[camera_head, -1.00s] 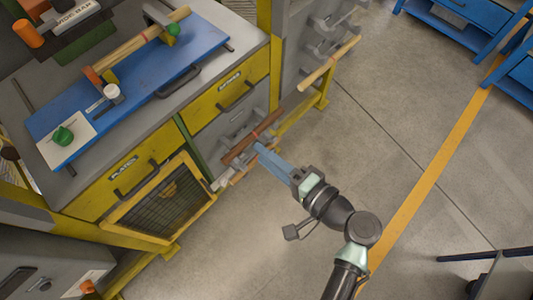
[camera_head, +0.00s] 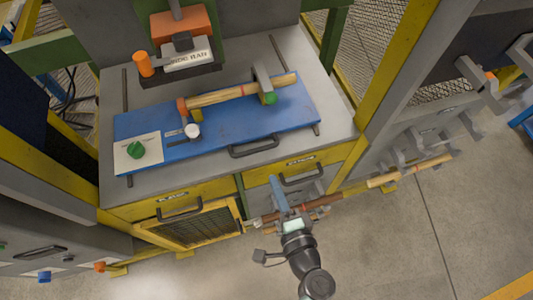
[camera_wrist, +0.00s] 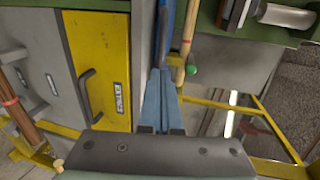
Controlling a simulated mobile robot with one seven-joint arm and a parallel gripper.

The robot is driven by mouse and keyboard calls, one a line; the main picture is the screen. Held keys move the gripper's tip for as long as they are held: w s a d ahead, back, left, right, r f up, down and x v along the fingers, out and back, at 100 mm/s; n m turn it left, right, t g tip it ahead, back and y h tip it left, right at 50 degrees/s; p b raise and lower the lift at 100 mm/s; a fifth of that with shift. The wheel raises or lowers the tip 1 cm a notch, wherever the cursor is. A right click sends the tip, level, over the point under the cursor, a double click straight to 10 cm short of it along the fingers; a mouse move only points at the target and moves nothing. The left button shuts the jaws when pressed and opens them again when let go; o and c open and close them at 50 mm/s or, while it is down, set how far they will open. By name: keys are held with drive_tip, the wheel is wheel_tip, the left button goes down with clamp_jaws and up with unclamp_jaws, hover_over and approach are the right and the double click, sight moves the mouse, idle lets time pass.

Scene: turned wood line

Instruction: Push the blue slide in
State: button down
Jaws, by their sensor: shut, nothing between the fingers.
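The blue slide (camera_head: 225,132) is a flat blue plate lying on the grey bench top in the head view. A dark handle (camera_head: 254,147) is on its front edge. A light turned wood piece (camera_head: 232,95) lies along it between holders, with a green knob (camera_head: 270,98) at the right. My gripper (camera_head: 275,182) is at the front of the bench, before the drawers, with its long blue fingers shut and empty. In the wrist view the fingers (camera_wrist: 161,75) lie together beside a narrow blue strip (camera_wrist: 190,25), likely the slide seen edge-on. I cannot tell whether they touch it.
Yellow drawers with handles (camera_head: 180,208) are below the bench top (camera_head: 110,190). A rack holds a dark reddish wood piece (camera_head: 325,201) and a light one (camera_head: 408,171) near my gripper. A wire-mesh door (camera_head: 195,227) is lower left. Floor (camera_head: 400,250) is open at right.

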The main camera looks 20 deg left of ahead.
sight(261, 148)
drive_tip(key=p+x, duration=0.1)
drive_tip(key=x, duration=0.7)
drive_tip(key=shift+w, duration=0.1)
drive_tip(key=x, duration=0.1)
drive_tip(key=b+x, duration=0.2)
drive_tip(key=x, duration=0.1)
drive_tip(key=shift+w+r, duration=0.2)
drive_tip(key=shift+r, duration=0.35)
drive_tip(key=shift+a+r, duration=0.1)
